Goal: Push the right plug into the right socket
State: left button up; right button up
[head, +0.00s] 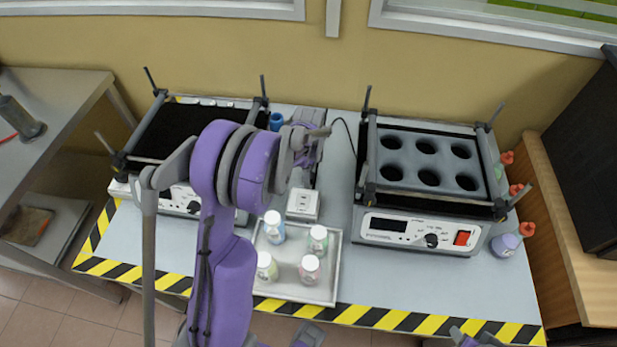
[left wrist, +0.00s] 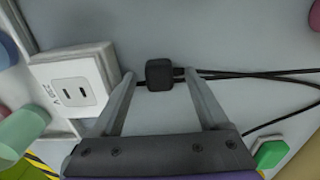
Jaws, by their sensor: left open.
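The white socket block (head: 303,203) stands on the table left of the right-hand machine. In the left wrist view the socket block (left wrist: 92,68) is at the left, with two dark slots in its face. A black plug (left wrist: 159,73) lies between the fingertips of my left gripper (left wrist: 158,80), which is open around it. The plug is apart from the socket block. Dark cables (left wrist: 250,74) run right from around the plug. In the head view my left gripper (head: 310,135) is above the table behind the socket block, and the plug is hidden.
A metal tray (head: 332,290) with several capped bottles stands in front of the socket block. Machines stand left (head: 120,186) and right (head: 375,226). A blue bottle (head: 277,121) stands behind. A green item (left wrist: 270,154) lies at lower right in the wrist view.

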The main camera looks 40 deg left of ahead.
pick_arm(q)
jog(key=shift+f, duration=0.5)
grip_shut()
